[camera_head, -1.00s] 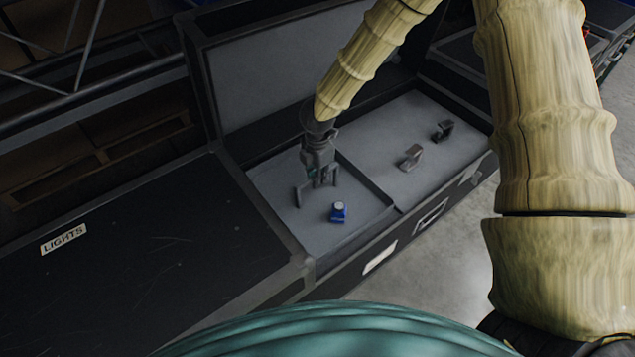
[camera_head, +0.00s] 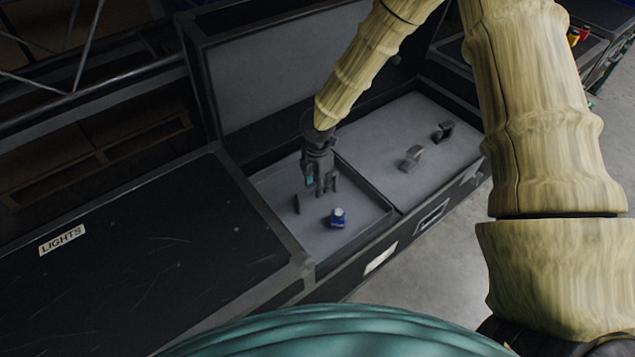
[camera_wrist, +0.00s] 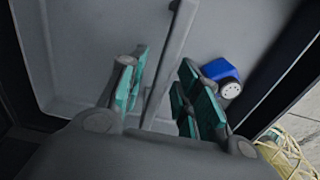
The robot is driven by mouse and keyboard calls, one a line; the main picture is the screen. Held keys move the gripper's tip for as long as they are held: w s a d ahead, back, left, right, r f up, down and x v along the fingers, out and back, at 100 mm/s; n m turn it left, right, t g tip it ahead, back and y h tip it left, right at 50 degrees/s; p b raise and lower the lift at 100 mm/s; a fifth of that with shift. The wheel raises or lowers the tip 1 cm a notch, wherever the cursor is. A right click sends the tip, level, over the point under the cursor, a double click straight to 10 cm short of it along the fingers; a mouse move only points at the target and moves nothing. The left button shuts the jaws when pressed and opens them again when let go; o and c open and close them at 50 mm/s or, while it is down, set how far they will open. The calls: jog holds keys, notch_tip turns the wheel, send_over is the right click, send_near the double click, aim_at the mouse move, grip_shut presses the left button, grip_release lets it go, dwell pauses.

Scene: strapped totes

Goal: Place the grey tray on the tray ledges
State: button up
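The grey tray (camera_head: 359,231) lies in the left part of the open black case, and its floor also shows in the wrist view (camera_wrist: 85,55). A bar-like grey handle (camera_wrist: 173,55) rises from it. A dark upright post (camera_head: 297,204), perhaps part of that handle, shows left of my gripper. My gripper (camera_head: 322,192) points down over the tray. In the wrist view my fingers (camera_wrist: 162,95) are open, one on each side of the bar, with gaps visible. A blue item with a white cap (camera_head: 338,218) sits in the tray, right of my fingers. The ledges cannot be made out.
The case's right part has a grey surface with a grey clamp-like piece (camera_head: 412,158) and a black one (camera_head: 443,131). The raised lid (camera_head: 270,75) stands behind. A closed black case marked LIGHTS (camera_head: 150,245) is at left. Bare floor (camera_head: 430,260) shows in front.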

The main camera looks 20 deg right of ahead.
notch_tip(320, 180, up, 12)
jog(key=p, duration=0.2)
dwell(0.4)
jog(key=shift+r, duration=0.1)
dwell(1.2)
